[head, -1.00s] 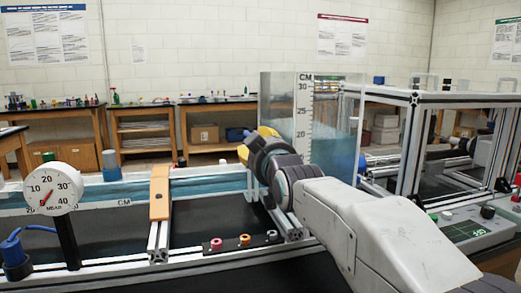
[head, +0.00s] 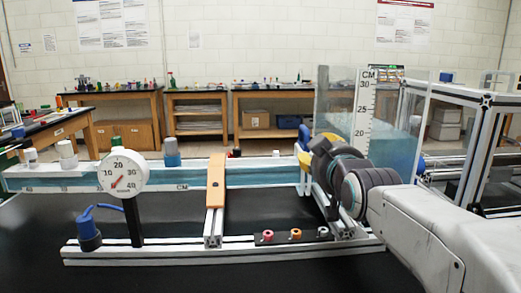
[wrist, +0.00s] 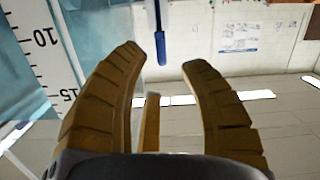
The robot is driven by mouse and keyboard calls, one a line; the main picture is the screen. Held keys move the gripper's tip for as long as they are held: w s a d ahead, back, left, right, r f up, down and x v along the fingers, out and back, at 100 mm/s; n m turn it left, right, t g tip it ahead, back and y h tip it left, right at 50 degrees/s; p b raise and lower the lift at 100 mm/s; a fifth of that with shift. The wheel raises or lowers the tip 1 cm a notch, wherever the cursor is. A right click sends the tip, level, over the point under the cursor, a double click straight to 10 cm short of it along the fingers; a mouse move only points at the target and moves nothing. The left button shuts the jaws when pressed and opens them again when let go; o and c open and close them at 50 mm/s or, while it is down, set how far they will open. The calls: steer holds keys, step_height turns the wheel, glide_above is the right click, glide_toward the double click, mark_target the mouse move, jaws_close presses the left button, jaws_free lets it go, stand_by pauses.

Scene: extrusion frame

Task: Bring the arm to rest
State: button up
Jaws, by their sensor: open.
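My arm reaches in from the lower right of the head view, with its dark wrist in front of the clear water tank (head: 385,120). My gripper (head: 302,146) shows there only as a bit of yellow finger; the wrist hides the rest.
An extrusion frame (head: 150,250) carries a round dial gauge (head: 125,172), an orange-topped crossbar (head: 216,182) and several coloured knobs (head: 295,234). A long water channel (head: 110,178) runs behind. Another metal frame (head: 470,150) stands at right.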

steer(key=s+f+m+g+p, duration=0.1)
steer(key=s+f+g+p, duration=0.2)
steer(key=s+g+p, duration=0.3)
steer(key=s+f+m+g+p, duration=0.1)
steer(key=s+f+g+p, duration=0.2)
steer(key=s+g+p, duration=0.4)
steer(key=s+p, duration=0.7)
steer(key=s, duration=1.1)
steer(key=shift+s+p, duration=0.15)
steer(key=shift+p, duration=0.2)
